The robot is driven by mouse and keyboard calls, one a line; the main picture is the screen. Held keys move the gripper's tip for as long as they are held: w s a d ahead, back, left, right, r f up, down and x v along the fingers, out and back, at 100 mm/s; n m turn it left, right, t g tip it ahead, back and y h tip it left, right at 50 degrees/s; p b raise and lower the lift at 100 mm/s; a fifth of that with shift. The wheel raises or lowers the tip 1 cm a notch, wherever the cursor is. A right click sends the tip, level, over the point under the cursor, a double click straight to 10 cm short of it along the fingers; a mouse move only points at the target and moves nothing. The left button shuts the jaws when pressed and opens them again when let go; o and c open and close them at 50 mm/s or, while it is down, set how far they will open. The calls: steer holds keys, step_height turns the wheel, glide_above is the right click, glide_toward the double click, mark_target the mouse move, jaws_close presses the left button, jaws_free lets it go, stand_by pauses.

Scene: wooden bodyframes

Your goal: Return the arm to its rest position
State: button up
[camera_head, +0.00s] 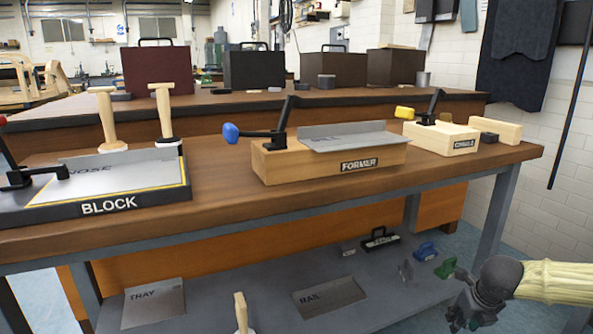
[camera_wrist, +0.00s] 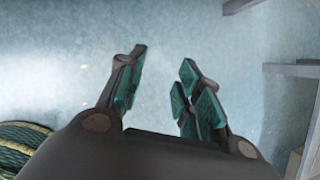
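My gripper (camera_head: 468,308) is at the lower right of the head view, low down in front of the bench. In the wrist view my gripper (camera_wrist: 160,90) has its green-padded fingers apart, with nothing between them and bare floor beyond. My arm, in a pale ribbed sleeve, runs off to the right edge of the head view. The gripper touches nothing that I can see.
The wooden bench (camera_head: 225,220) carries a BLOCK board (camera_head: 110,210), a FORMER block (camera_head: 290,165) and a CONSOLE block (camera_head: 440,137). The lower shelf (camera_head: 230,300) holds a TRAY sheet (camera_head: 155,303), a RAIL sheet (camera_head: 330,297) and small tools. Pale floor (camera_wrist: 225,40) is clear below the gripper.

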steer(key=s+a+f+n+h+p, duration=0.1)
steer(key=s+a+f+n+p, duration=0.1)
steer(key=s+a+f+n, duration=0.6)
steer(key=s+a+f+n+p, duration=0.1)
steer(key=s+a+f+n, duration=0.3)
steer(key=f+n, duration=0.7)
steer(key=s+a+f+n+g+y+p, duration=0.1)
steer(key=s+a+f+n+g, duration=0.2)
steer(key=s+n, duration=0.65)
steer(key=s+a+f+n+g+y+p, duration=0.1)
steer(key=s+a+f+n+g+p, duration=0.2)
steer(key=s+n, duration=0.65)
step_height(320, 180, up, 38)
steer(key=s+a+m+t+p, duration=0.1)
steer(key=s+m+p, duration=0.1)
steer(key=p, duration=3.4)
steer(key=shift+s+a+f+m, duration=0.2)
steer(key=shift+s+f+m, duration=0.05)
steer(key=shift+s+m, duration=0.15)
